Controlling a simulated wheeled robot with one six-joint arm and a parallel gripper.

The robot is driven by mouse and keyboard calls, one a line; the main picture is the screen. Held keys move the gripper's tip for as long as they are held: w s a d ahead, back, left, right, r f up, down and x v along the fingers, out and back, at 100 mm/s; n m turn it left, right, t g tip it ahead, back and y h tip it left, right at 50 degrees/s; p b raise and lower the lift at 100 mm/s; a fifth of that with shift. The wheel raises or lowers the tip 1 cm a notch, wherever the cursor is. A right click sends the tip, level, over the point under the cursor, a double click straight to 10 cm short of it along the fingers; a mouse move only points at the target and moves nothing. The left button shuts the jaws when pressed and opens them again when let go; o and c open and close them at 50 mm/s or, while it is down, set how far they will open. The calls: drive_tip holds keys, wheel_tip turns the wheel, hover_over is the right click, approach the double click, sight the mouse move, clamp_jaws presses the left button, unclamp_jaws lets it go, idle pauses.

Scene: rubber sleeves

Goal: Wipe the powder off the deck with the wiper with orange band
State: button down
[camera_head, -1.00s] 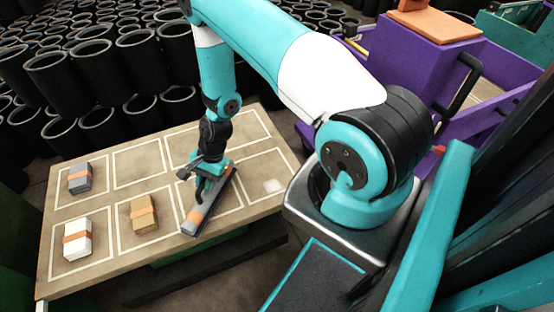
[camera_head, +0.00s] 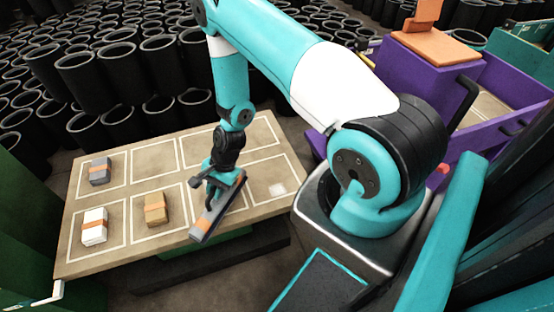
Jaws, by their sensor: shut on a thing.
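My gripper (camera_head: 216,184) is shut on a long grey wiper with an orange band (camera_head: 203,222) near its front end. The wiper slants over the front middle of the deck (camera_head: 190,148), its banded end at or past the front edge. I cannot tell whether its underside touches the deck. A faint whitish powder patch (camera_head: 277,189) lies in the front right outlined cell, to the right of the wiper and apart from it.
Three orange-banded blocks stand in left cells: grey (camera_head: 99,171), white (camera_head: 94,227) and tan (camera_head: 156,209). The back middle and right cells look empty. Black rubber sleeves (camera_head: 90,70) crowd behind the deck. A purple cart (camera_head: 425,80) stands at right.

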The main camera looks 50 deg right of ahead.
drive_tip(key=shift+r+p, duration=1.25)
drive_tip(key=shift+r, duration=0.55)
